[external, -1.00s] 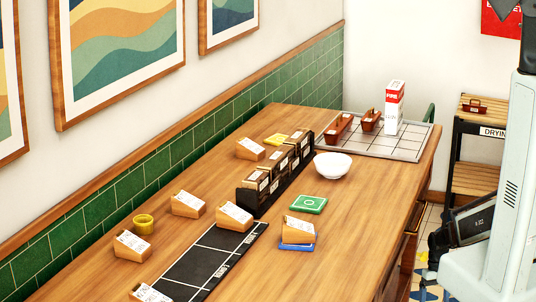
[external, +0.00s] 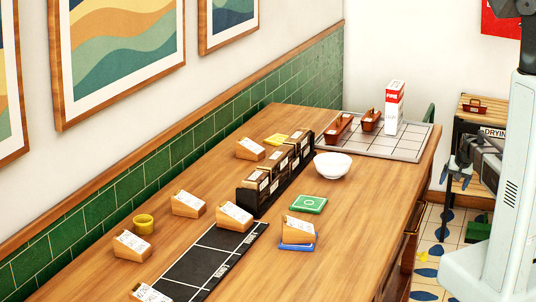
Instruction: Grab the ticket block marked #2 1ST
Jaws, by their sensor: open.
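Several wooden wedge blocks with white printed tickets stand on the wooden table. One is at the back (external: 250,149), two are at mid-table (external: 188,205) (external: 234,216), one is at the left (external: 132,246), one is at the front edge of the picture (external: 150,293), and one is on a blue pad (external: 298,231). The print is too small to tell which is marked #2 1ST. My gripper (external: 462,168) is open and empty at the right, beyond the table's right edge, apart from every block.
A black rack (external: 262,192) of cards stands mid-table beside a black marked mat (external: 205,262). A white bowl (external: 332,165), green pad (external: 309,204), yellow cup (external: 143,223) and grey tiled tray (external: 403,151) with a red-white carton (external: 393,107) are also there. The right front table is clear.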

